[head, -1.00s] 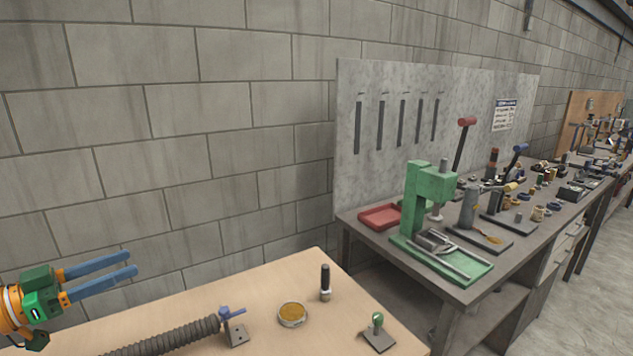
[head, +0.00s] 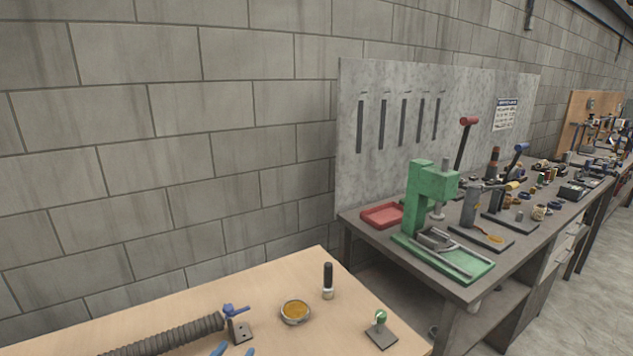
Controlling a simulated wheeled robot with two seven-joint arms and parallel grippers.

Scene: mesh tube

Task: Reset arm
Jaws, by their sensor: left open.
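Only the two blue fingertips of my left gripper (head: 235,350) show, at the bottom edge of the head view. They are apart with nothing visible between them. The rest of that gripper is below the picture. The fingertips appear just in front of a small bracket with a blue clamp (head: 238,326); I cannot tell the distance between them. A dark ribbed tube (head: 170,337) runs from the lower left to this bracket. My right gripper is not in view.
The light wooden table (head: 270,277) also carries a round dish with orange contents (head: 295,311), a black-handled tool (head: 328,281) and a plate with a green knob (head: 381,329). A grey workbench (head: 374,234) with a green press (head: 421,196) stands at right. The table's back left is clear.

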